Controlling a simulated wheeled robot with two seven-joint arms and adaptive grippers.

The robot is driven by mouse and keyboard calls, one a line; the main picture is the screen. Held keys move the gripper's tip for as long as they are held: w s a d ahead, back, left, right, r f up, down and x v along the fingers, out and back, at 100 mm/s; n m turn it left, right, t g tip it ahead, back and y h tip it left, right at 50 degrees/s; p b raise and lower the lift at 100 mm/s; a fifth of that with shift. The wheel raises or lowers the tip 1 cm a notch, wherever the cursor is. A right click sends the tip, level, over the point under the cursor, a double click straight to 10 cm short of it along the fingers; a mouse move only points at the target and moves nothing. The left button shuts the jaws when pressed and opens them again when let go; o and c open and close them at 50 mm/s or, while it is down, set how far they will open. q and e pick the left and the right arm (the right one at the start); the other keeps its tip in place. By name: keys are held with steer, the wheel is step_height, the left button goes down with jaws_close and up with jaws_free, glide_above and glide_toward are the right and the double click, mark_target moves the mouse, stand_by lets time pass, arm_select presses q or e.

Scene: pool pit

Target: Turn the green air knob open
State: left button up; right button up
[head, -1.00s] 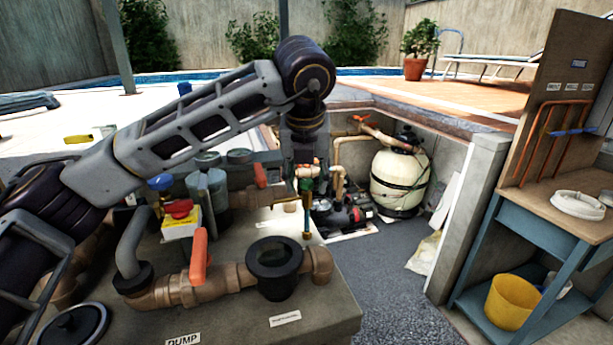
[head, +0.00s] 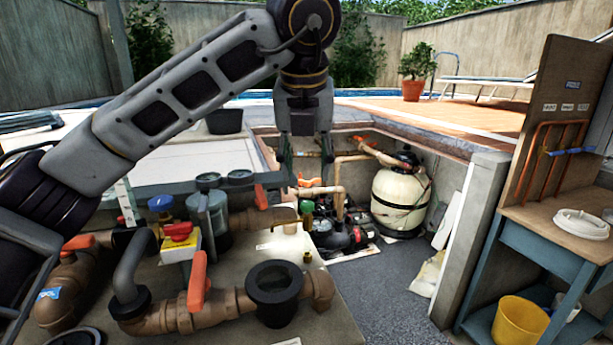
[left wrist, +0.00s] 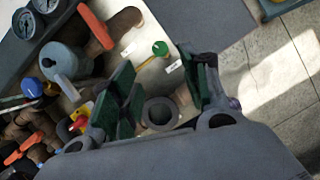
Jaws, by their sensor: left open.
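The green air knob (head: 306,207) sits on a thin brass stem at the right part of the pipe stand. It also shows in the left wrist view (left wrist: 160,48) as a small round green cap, ahead of and between the lines of my fingers. My left gripper (head: 305,160) is open and points down above the knob, apart from it. In the left wrist view its green-padded fingers (left wrist: 160,95) are spread with nothing between them. My right gripper is not in view.
An orange lever (head: 198,283), a red knob on a yellow block (head: 178,240), a blue knob (head: 160,203) and a black-rimmed pipe opening (head: 274,290) stand nearby. Behind is a pit with a cream filter tank (head: 400,195). A workbench (head: 560,235) stands at right.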

arm_select(q)
steer(key=shift+v, duration=0.9)
steer(key=shift+r, duration=0.1)
arm_select(e)
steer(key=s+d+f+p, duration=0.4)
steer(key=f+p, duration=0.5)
steer(key=p, duration=0.8)
arm_select(q)
step_height(320, 180, up, 34)
steer(key=p, duration=1.7)
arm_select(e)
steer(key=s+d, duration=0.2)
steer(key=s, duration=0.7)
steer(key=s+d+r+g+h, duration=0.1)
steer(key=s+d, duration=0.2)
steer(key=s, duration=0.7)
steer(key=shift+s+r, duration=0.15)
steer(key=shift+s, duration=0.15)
